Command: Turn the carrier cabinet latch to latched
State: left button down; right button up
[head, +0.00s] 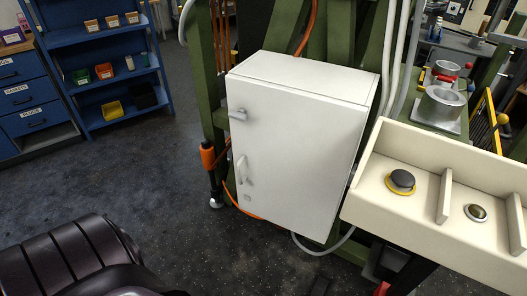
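The white carrier cabinet (290,140) stands in the middle of the head view, against a green frame, with its door closed or nearly so. A small grey latch (238,115) sits near the upper left edge of the door and lies roughly sideways. I cannot tell from this whether it is latched. A pale upright pull handle (241,170) is lower down on the same edge, with a small square mark below it. Neither of my grippers is in view.
A blue shelf (98,62) with small bins stands back left. Cables hang beside the cabinet. Dark floor (150,180) is clear left of it.

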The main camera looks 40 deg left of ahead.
aim_at(240, 115)
jog(key=j+z, duration=0.3)
jog(key=j, duration=0.9)
jog(key=j+z, duration=0.35)
jog(key=j, duration=0.85)
